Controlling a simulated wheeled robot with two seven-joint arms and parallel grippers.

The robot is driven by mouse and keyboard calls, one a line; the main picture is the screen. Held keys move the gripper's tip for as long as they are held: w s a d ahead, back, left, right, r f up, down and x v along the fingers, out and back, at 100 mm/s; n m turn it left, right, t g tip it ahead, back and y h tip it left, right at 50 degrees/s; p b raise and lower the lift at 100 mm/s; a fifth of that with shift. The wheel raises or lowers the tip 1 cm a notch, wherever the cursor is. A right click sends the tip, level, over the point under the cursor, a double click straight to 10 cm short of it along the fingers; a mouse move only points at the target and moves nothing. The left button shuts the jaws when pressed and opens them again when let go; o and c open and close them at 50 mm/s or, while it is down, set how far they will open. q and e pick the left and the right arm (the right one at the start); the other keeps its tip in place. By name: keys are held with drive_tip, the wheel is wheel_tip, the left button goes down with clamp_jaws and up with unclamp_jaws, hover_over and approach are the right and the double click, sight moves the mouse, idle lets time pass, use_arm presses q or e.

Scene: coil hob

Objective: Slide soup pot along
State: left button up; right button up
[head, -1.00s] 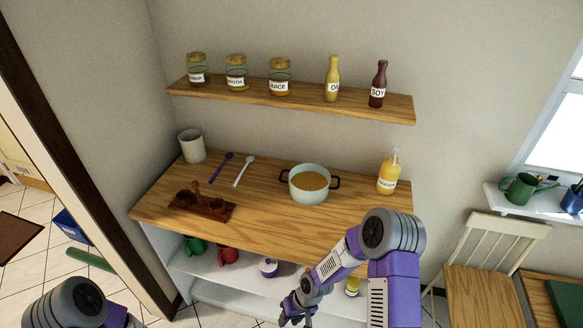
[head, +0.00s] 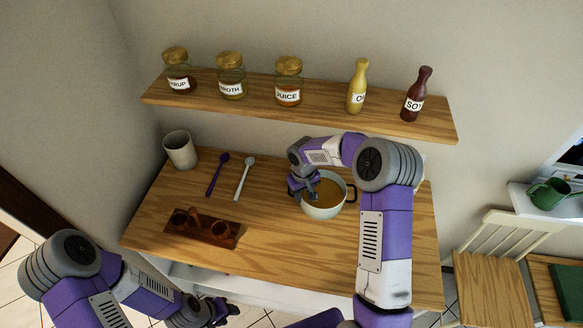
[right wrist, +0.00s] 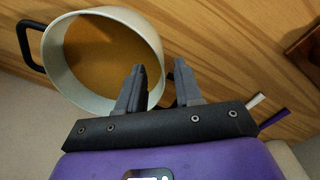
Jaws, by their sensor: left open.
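The pale soup pot (head: 323,213) with orange-brown soup stands upright on the wooden counter. Its right handle shows in the head view; my right gripper hides the left one. My right gripper (head: 306,190) is at the pot's left side. In the right wrist view, the fingers of my right gripper (right wrist: 158,82) are apart, one over the pot (right wrist: 59,72) opening and one outside the rim. A dark bit, perhaps the handle, shows between them; contact is unclear. My left gripper (head: 222,312) is open and empty, low in front of the counter.
On the counter (head: 290,245), a beige cup (head: 180,151), a purple spoon (head: 216,176), a white spoon (head: 243,178) and a brown wooden rack (head: 204,228) lie left of the pot. A shelf (head: 330,114) with jars and bottles hangs above. The front counter is clear.

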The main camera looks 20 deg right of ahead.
sight(304, 211)
drive_tip(key=shift+w+r, duration=0.2)
drive_tip(key=shift+w, duration=0.1)
drive_tip(key=shift+s, duration=0.4)
drive_tip(key=shift+w+d+f+p, duration=0.1)
drive_tip(key=shift+f+p, duration=0.1)
drive_tip(key=shift+f, duration=1.7)
drive_tip(key=shift+w+d+f+p, duration=0.1)
drive_tip(key=shift+f+p, duration=0.1)
drive_tip(key=shift+f, duration=1.65)
clamp_jaws()
